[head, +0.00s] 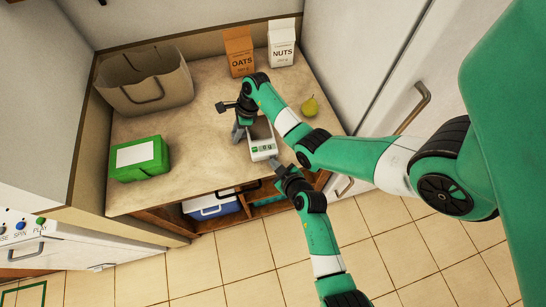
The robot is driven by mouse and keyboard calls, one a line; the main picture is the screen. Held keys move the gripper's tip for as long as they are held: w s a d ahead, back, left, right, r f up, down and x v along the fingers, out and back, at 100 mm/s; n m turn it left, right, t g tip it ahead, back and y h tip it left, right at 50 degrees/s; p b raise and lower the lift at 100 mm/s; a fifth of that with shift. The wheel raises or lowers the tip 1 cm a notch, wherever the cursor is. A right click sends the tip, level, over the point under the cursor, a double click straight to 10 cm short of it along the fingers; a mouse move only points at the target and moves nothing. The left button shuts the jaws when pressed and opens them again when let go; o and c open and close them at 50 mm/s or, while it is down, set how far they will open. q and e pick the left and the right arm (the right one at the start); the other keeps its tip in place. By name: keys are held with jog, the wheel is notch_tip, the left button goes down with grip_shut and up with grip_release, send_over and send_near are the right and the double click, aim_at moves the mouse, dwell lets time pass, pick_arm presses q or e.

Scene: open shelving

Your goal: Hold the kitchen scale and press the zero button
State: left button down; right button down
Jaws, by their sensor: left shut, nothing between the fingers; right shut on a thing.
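The kitchen scale (263,148) is a small white unit with a grey plate and a green-tinted display on its front, standing on the beige counter. The display seems to read "0 g", but it is small. My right gripper (240,133) reaches down from above and is shut on the scale's left side. My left gripper (275,163) is shut and empty, with its tips at the scale's front right edge by the display. The zero button is too small to make out, and I cannot tell whether the tips touch it.
A beige bag (145,85) and a green box (139,158) stand at left. An oats carton (239,52) and a nuts carton (282,42) stand at the back. A pear (310,106) is at right. A blue-white cooler (212,207) sits under the counter.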

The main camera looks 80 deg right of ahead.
pick_arm(q)
jog(key=shift+s+a, duration=0.3)
jog(key=shift+a, duration=0.45)
jog(key=shift+s+a, duration=0.3)
jog(key=shift+a, duration=0.5)
jog(key=shift+s+a, duration=0.35)
jog(key=shift+a, duration=0.4)
jog(key=shift+s+a, duration=0.3)
jog(key=shift+a, duration=0.5)
pick_arm(e)
jog(key=c, duration=0.5)
grip_release()
